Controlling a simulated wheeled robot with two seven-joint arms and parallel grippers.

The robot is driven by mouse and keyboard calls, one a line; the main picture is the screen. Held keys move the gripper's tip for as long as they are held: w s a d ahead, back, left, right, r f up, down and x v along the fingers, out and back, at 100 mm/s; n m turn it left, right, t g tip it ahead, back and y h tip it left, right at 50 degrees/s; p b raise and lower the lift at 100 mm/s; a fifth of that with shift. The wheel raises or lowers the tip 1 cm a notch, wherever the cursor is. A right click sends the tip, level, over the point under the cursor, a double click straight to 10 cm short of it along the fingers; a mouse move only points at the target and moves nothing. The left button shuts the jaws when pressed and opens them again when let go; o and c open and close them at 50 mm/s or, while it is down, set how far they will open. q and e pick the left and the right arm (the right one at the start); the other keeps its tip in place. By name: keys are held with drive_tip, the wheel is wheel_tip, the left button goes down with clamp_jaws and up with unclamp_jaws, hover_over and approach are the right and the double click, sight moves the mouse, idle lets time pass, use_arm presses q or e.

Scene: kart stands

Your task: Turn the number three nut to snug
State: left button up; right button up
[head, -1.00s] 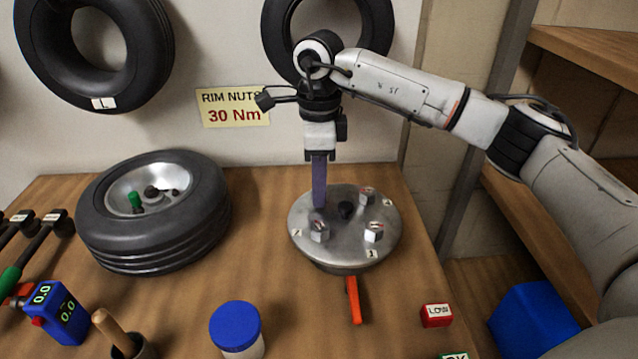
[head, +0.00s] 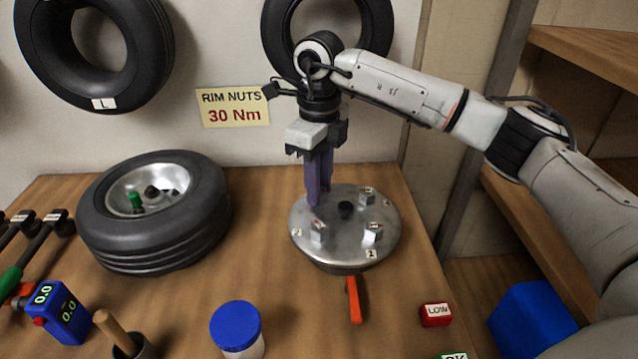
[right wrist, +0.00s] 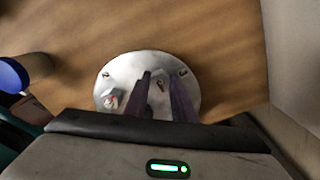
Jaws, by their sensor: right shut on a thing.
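A round steel plate (head: 345,258) stands on the bench with several nuts around a dark centre knob (head: 345,210). Nuts show beside label 2 (head: 319,232), beside label 1 (head: 374,233) and at the back right (head: 367,197). My right gripper (head: 319,198) points down over the plate's back left, its purple fingers at plate height. The number three nut is hidden behind them in the head view. My left gripper is out of view.
A tyre on a rim (head: 150,240) lies left of the plate. An orange handle (head: 354,300) sticks out in front. A blue-lidded jar (head: 236,322), a blue 0.0 readout (head: 62,312) and a red LOW block (head: 436,315) stand nearer. Bench right of the plate is clear.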

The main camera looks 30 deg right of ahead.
idle(0.3)
drive_tip(key=o, duration=1.1)
drive_tip(key=shift+c, duration=0.2)
wheel_tip(320, 180, up, 10)
drive_tip(key=shift+r+b, duration=0.2)
drive_tip(key=shift+b, duration=0.25)
